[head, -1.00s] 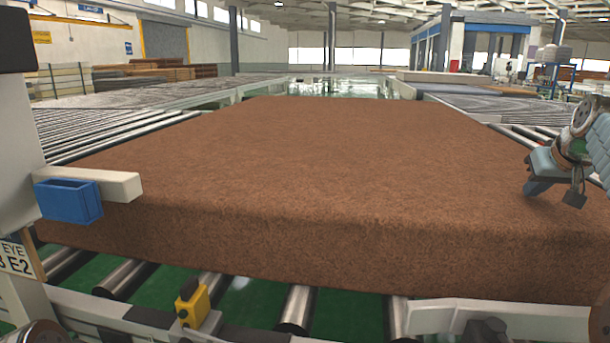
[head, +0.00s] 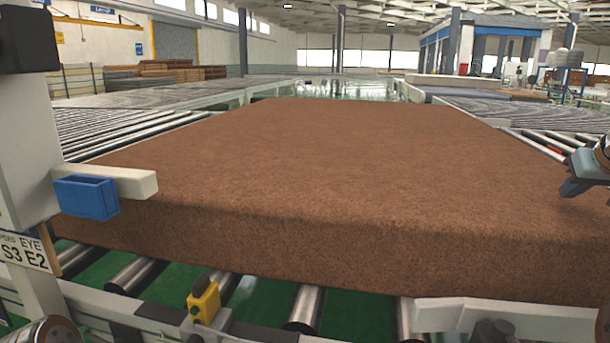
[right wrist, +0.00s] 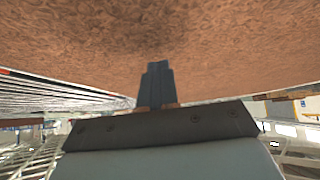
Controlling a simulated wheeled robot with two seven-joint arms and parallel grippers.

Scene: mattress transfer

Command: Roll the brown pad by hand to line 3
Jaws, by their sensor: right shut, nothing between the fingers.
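The brown pad (head: 330,165) is a large, thick slab lying flat on a roller conveyor in the head view. Its near face and front edge point toward me. My right gripper (head: 574,188) is at the right edge of the head view, over the pad's right side. In the right wrist view the shut fingers (right wrist: 157,68) point at the pad's brown surface (right wrist: 80,45) with nothing between them. I cannot tell whether the tips touch it. My left gripper is out of view. No marking for line 3 can be made out.
A white post with a blue box (head: 87,197) and a sign (head: 25,253) stands at the near left. A yellow sensor (head: 203,302) sits on the near frame. Roller tracks (head: 105,135) run along the left, and more rollers lie at the right.

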